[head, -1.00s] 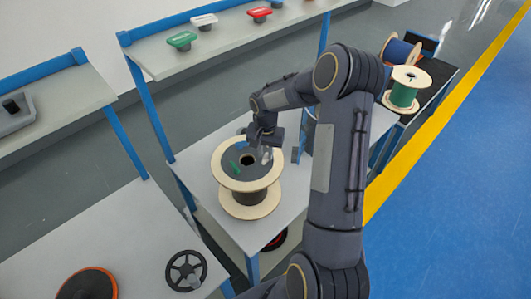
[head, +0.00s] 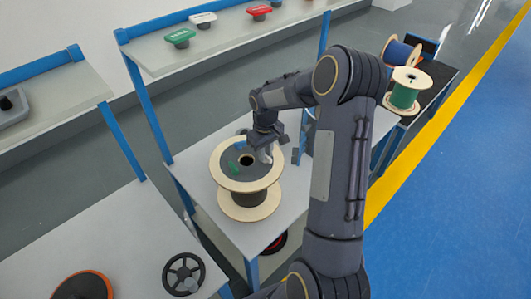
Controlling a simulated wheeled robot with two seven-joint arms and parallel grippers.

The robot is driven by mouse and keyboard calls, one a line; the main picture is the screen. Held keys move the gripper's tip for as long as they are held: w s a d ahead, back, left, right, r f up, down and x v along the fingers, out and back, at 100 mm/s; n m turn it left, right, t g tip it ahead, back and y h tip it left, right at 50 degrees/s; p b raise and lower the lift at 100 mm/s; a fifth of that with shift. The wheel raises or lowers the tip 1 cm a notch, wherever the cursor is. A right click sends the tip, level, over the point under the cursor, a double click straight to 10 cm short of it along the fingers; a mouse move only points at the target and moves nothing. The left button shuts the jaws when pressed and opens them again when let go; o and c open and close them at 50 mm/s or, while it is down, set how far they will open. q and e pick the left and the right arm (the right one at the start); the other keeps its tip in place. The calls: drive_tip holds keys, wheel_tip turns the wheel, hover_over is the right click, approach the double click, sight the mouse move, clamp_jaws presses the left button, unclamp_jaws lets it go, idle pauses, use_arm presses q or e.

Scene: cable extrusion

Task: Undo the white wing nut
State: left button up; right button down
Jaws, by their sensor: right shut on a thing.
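My right gripper (head: 266,152) is over the top of a wooden-flanged spool (head: 243,195), to the right of its dark centre hole. It is shut on a small pale thing at its fingertips. This may be the white wing nut, but it is too small and partly covered to be sure. My left gripper is out of view.
The spool stands on a grey table (head: 205,143) with blue posts. A shelf (head: 150,62) above holds green (head: 180,37), white (head: 203,18) and red (head: 259,11) items. More spools (head: 406,90) stand on a dark bench at right. The blue floor is clear.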

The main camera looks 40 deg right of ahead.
drive_tip(key=n, duration=0.5)
drive_tip(key=shift+n, duration=0.4)
drive_tip(key=n, duration=0.6)
drive_tip(key=n+p, duration=0.1)
drive_tip(key=n, duration=0.5)
drive_tip(key=shift+w+d+r+n, duration=0.1)
drive_tip(key=shift+n, duration=0.2)
drive_tip(key=n+p, duration=0.1)
drive_tip(key=n, duration=0.4)
drive_tip(key=shift+p, duration=0.3)
drive_tip(key=shift+n, duration=0.4)
drive_tip(key=c, duration=1.5)
unclamp_jaws()
